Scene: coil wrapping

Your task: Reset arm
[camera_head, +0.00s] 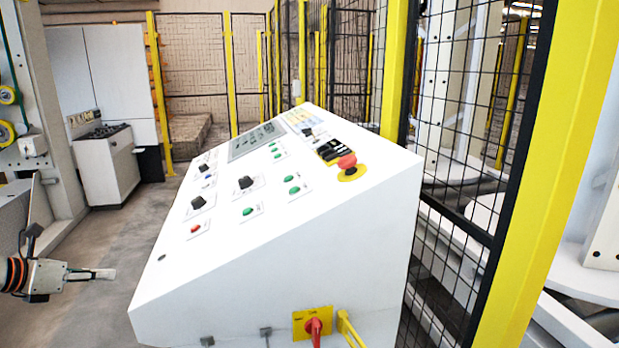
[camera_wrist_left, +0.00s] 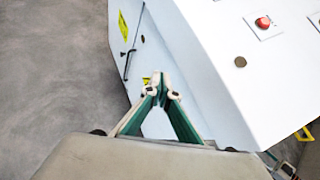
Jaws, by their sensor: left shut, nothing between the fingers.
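My left gripper (camera_head: 104,274) comes in from the left edge in the head view. It is shut and empty, just left of the white control console (camera_head: 290,265) and apart from it. In the left wrist view the fingertips (camera_wrist_left: 161,80) meet in front of the console's white side (camera_wrist_left: 195,60). The console's sloped top carries black knobs, green buttons, a small red button (camera_head: 195,229), a display (camera_head: 257,140) and a red emergency stop on a yellow base (camera_head: 350,172). My right gripper does not show.
A red and yellow switch (camera_head: 313,325) sits low on the console's front. A yellow-posted mesh fence (camera_head: 470,205) stands close on the right. A white cabinet (camera_head: 108,170) stands at the back left. Grey floor (camera_head: 125,240) is clear left of the console.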

